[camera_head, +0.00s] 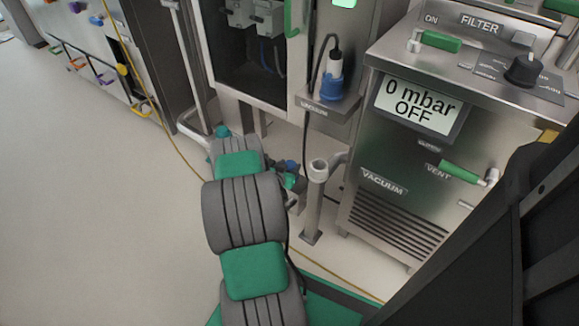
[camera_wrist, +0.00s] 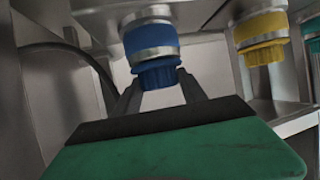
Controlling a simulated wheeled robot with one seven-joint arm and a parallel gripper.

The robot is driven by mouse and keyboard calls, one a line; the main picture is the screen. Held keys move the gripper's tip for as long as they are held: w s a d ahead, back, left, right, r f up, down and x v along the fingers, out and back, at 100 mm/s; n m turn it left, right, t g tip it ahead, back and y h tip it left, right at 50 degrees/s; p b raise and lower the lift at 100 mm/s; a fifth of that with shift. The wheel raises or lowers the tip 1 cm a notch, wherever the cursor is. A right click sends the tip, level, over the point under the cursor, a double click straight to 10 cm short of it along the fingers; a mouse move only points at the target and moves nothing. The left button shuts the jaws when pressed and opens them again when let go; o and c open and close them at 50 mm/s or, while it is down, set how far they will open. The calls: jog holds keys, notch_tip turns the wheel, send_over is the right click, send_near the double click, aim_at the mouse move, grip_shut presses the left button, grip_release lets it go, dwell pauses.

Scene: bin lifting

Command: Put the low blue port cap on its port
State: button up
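In the wrist view, the blue port cap (camera_wrist: 158,75) is a short ribbed blue piece, upright, directly below a port with a blue band (camera_wrist: 150,38). A silver ring shows between band and cap; I cannot tell whether the cap is seated or just close under it. My gripper (camera_wrist: 160,89) has one finger on each side of the cap, and both appear to touch it. In the head view, my gripper (camera_head: 292,181) is small and partly hidden by my arm, with a bit of blue (camera_head: 290,165) at it.
A yellow port and cap (camera_wrist: 262,45) hang to the right in the wrist view, with a teal one at the edge. In the head view, a metal post (camera_head: 315,200) and the vacuum unit (camera_head: 400,190) stand right of my gripper. Open floor (camera_head: 90,180) lies left.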

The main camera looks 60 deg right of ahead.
jog(key=o, duration=0.4)
jog(key=shift+f, duration=0.15)
jog(key=shift+c, duration=0.2)
jog(key=shift+a, duration=0.1)
jog(key=p+v, duration=0.3)
jog(key=v, duration=0.4)
jog(key=shift+a+r, duration=0.25)
jog(key=shift+a, duration=0.05)
jog(key=shift+s, duration=0.1)
